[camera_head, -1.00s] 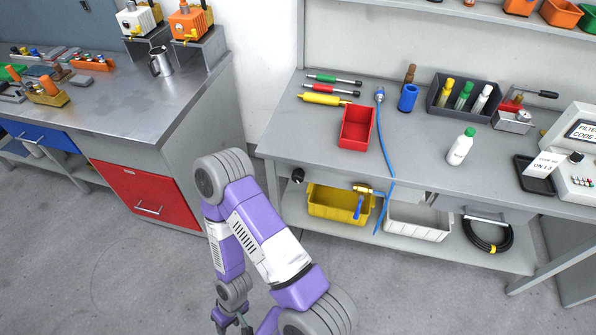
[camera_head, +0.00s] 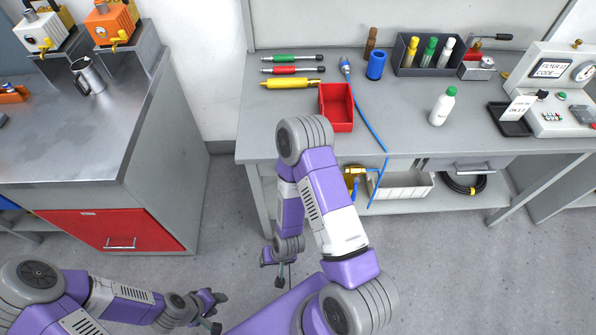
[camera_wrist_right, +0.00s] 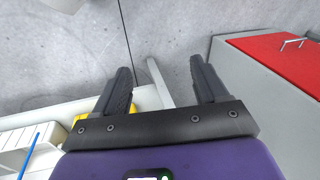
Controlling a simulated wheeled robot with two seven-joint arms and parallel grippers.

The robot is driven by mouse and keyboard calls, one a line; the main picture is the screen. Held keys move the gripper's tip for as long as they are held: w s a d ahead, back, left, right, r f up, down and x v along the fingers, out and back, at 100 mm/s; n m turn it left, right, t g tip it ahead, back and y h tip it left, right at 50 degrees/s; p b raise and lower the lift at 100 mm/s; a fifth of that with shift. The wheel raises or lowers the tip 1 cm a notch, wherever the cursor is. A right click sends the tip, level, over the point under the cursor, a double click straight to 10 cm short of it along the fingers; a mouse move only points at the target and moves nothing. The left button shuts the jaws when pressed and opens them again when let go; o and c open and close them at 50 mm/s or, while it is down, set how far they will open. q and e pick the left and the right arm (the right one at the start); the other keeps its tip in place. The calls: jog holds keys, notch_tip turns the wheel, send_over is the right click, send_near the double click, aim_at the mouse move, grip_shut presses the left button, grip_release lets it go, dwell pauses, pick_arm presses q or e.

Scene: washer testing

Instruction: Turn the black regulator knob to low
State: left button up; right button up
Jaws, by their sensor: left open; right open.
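No black knob shows on the bench's front edge in the head view; my right arm covers part of that area. Another small black knob (camera_head: 543,94) sits on the grey control panel (camera_head: 550,122) at the right. My left gripper (camera_head: 218,312) is open and empty over the floor at the lower left, far from the panel. My right gripper (camera_head: 273,270) hangs low in front of the bench, partly hidden by its arm. In the right wrist view the right gripper (camera_wrist_right: 160,70) is open, with nothing between its fingers.
The grey bench (camera_head: 420,150) carries a red bin (camera_head: 337,120), a white bottle (camera_head: 442,107) and a blue hose (camera_head: 370,125). A brass valve (camera_head: 352,178) and white bin (camera_head: 405,187) are below. A red-drawer cabinet (camera_head: 110,230) stands left. Floor between is clear.

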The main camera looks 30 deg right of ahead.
jog(key=w+d+f+m+t+h+b, duration=0.2)
jog(key=w+d+m+t+h, duration=0.25)
jog(key=w+d+h, duration=0.4)
jog(key=w+d+r+t+h+b, duration=0.1)
jog(key=w+d+r+t, duration=0.25)
jog(key=r, duration=0.25)
jog(key=w+d+r+t+h+b, duration=0.1)
jog(key=w+d+r+t+h, duration=0.1)
jog(key=r+t, duration=0.35)
jog(key=shift+m, duration=0.35)
jog(key=b+x, duration=0.1)
jog(key=x, duration=0.6)
jog(key=shift+r, duration=0.1)
jog(key=shift+s, duration=0.1)
jog(key=shift+c, duration=0.2)
jog(key=c, duration=1)
